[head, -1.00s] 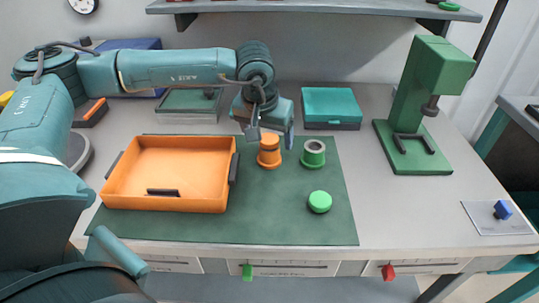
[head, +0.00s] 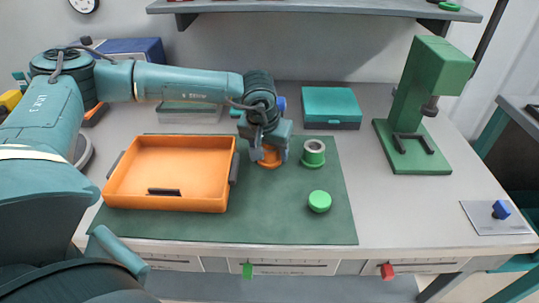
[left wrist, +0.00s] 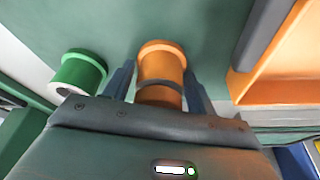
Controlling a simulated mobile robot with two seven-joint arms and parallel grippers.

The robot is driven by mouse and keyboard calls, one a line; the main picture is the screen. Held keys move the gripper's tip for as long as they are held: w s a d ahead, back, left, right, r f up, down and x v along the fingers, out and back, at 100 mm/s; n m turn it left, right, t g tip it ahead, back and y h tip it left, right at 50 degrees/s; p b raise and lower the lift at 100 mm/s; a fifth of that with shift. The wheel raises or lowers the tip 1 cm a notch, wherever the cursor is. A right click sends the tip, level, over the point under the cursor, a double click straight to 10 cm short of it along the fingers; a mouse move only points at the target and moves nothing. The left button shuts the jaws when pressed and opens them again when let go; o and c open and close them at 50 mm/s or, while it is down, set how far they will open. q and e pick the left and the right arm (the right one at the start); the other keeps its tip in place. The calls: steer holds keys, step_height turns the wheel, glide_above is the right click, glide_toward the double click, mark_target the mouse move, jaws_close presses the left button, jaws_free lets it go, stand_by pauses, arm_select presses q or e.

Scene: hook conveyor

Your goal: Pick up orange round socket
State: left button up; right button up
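The orange round socket (head: 268,161) stands on the green mat, right of the orange tray. In the head view my left gripper (head: 267,150) is down over it and hides its upper part. In the left wrist view the socket (left wrist: 160,70) has a wide rim and a dark band, and lies between the two fingers of my left gripper (left wrist: 160,82). The fingers are apart, one on each side, with narrow gaps to the socket. My right gripper is not in view.
A green round socket (head: 313,153) stands close on the right, also in the left wrist view (left wrist: 80,70). A green round button-like piece (head: 319,201) lies nearer. The orange tray (head: 168,203) is on the left. A teal box (head: 331,104) and green press (head: 411,166) stand behind and right.

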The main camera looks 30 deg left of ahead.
arm_select(q)
steer(key=c, duration=0.8)
steer(key=shift+r, duration=0.1)
